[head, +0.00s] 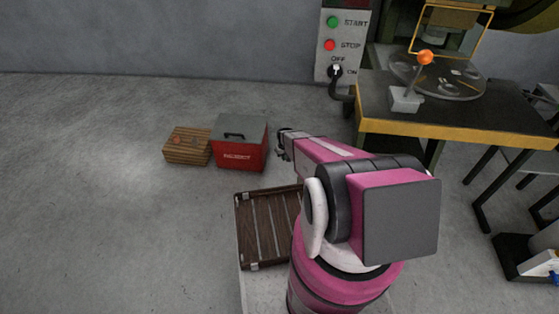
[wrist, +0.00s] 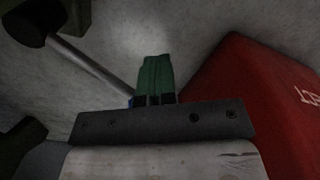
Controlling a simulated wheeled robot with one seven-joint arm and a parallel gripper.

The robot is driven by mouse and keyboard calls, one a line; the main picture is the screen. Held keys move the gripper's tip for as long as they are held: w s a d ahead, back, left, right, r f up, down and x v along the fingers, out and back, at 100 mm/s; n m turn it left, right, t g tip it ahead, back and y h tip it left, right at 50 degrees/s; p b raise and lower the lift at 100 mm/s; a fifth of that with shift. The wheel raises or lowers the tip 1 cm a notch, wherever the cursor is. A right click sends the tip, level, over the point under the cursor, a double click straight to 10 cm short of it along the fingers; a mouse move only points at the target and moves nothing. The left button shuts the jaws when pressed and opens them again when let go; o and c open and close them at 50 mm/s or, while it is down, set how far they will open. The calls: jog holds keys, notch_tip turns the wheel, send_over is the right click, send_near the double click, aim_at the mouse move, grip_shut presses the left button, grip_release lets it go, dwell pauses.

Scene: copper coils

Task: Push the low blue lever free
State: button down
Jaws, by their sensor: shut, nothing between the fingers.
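In the wrist view, a small blue bit (wrist: 129,101) shows just left of my fingers, mostly hidden behind the gripper body. It lies at the near end of a grey metal rod (wrist: 85,58); I cannot tell whether it is the blue lever. My gripper (wrist: 155,72) has its green fingers together, empty, pointing toward the floor. In the head view, my gripper (head: 284,142) is beside the red toolbox, its tips too small to make out. A blue bit (head: 555,278) also shows at the lower right edge on a white part, cut off by the frame.
A red toolbox (head: 240,155) stands left of my gripper and fills the right of the wrist view (wrist: 260,95). A wooden crate (head: 187,157) is beside it. A machine table (head: 455,127) with an orange-knobbed lever (head: 425,58) stands right. Open floor (head: 90,190) lies left.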

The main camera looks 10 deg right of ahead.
jog(key=shift+w+d, duration=0.55)
jog(key=shift+w, duration=0.25)
jog(key=shift+w+d, duration=0.5)
jog(key=shift+w, duration=0.3)
notch_tip(320, 180, up, 10)
jog(key=s+a, duration=0.1)
jog(key=shift+s, duration=0.4)
